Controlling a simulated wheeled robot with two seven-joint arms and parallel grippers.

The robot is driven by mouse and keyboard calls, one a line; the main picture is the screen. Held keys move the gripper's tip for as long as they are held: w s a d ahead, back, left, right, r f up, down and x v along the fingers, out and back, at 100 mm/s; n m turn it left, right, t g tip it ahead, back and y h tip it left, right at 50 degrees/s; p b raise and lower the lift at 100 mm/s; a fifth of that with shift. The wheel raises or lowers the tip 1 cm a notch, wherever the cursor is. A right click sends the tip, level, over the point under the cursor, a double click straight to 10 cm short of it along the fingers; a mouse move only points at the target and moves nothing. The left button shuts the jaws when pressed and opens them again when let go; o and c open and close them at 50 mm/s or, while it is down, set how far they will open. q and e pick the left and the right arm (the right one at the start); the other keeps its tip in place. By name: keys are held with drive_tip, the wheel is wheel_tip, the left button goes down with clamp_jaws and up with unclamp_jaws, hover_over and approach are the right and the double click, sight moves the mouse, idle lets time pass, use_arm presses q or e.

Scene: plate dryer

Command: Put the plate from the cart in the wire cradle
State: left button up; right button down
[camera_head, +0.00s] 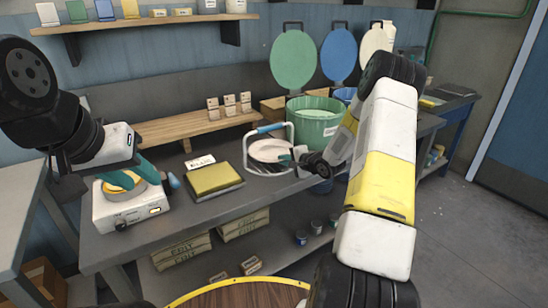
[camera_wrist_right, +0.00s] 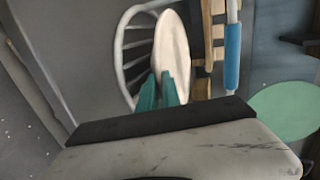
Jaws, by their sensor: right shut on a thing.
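The plate (camera_head: 268,150) is white and round, and in the head view it shows within the wire cradle (camera_head: 248,163) on the workbench. In the right wrist view the plate (camera_wrist_right: 172,45) is seen nearly edge-on beside the cradle's white wires (camera_wrist_right: 131,50). My right gripper (camera_wrist_right: 163,90) is shut on the plate's near edge; it also shows in the head view (camera_head: 286,157). Whether the plate rests on the wires is unclear. My left gripper (camera_head: 126,178) is above a yellow round thing on a white device; its finger gap is unclear.
The cradle has a blue handle bar (camera_head: 270,128). A green bucket (camera_head: 316,125) stands right behind it. A yellow pad (camera_head: 214,178) lies to its left. A round wooden top with a yellow rim (camera_head: 240,292) is at the bottom. The bench front between device and pad is fairly clear.

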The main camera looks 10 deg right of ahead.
drive_tip(key=shift+w+f, duration=0.1)
drive_tip(key=shift+f, duration=0.6)
drive_tip(key=c, duration=1.8)
unclamp_jaws()
drive_tip(key=shift+f, duration=0.15)
